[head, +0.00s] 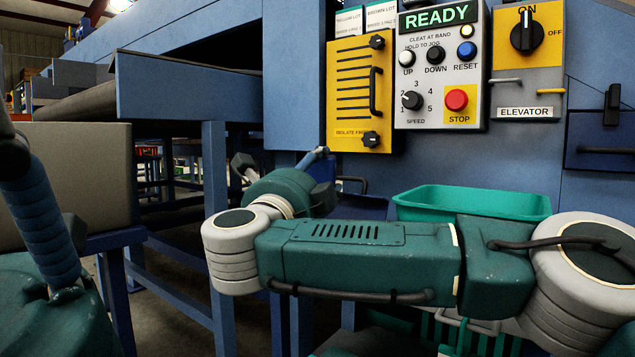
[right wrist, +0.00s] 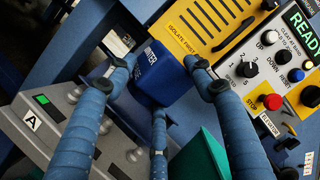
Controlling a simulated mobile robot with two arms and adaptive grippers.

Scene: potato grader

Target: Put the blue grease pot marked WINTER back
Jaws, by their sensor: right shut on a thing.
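The gripper is shut on the pot, in front of the machine face. In the head view, my right gripper (head: 318,165) is mostly hidden behind my own arm, and a dark blue shape (head: 365,207) shows beside it; I cannot tell whether it is the pot. Part of my left gripper (head: 38,215) shows at the left edge, its fingertips out of clear view.
A yellow panel (head: 350,90) with a black handle and the control box (head: 440,100) reading READY stand above. A teal bin (head: 475,203) lies below them. A grey panel marked A (right wrist: 60,120) lies below left of the pot in the wrist view.

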